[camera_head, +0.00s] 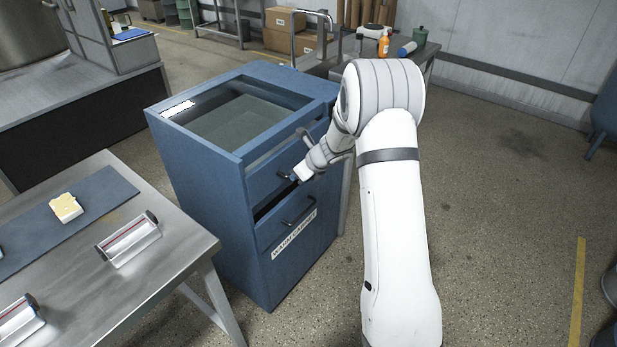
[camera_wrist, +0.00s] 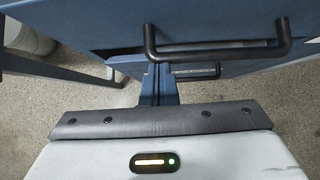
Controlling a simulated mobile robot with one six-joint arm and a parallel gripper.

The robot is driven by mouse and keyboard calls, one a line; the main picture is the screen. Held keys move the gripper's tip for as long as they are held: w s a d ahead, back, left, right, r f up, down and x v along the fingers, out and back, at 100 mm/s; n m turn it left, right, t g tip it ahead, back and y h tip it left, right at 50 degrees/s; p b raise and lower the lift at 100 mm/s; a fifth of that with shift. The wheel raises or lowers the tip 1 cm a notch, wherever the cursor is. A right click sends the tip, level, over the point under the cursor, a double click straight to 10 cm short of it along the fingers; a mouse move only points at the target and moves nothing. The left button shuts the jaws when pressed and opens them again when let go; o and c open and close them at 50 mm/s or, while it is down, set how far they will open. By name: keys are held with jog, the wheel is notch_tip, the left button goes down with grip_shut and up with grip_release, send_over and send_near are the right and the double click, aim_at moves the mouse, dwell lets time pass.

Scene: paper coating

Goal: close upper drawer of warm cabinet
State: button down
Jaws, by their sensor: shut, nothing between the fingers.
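The blue warm cabinet (camera_head: 205,185) stands in the middle of the head view, with a glass-topped frame and two drawer fronts. The upper drawer (camera_head: 262,181) has a dark handle, which shows large in the wrist view (camera_wrist: 216,50). A dark gap lies between the upper drawer front and the lower drawer (camera_head: 272,228); how far either stands out is hard to tell. My gripper (camera_head: 296,178) is shut and empty, close to the upper drawer's front by its handle. In the wrist view its fingers (camera_wrist: 158,82) point toward the cabinet, near the handle's left end; contact is unclear.
A metal table (camera_head: 150,275) with a dark mat and small metal pieces stands at the left, close to the cabinet. A workbench with bottles (camera_head: 384,42) and cardboard boxes (camera_head: 284,22) is behind.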

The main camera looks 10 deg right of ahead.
jog(key=shift+w+a+r, duration=0.1)
jog(key=shift+w+a, duration=0.1)
dwell(0.3)
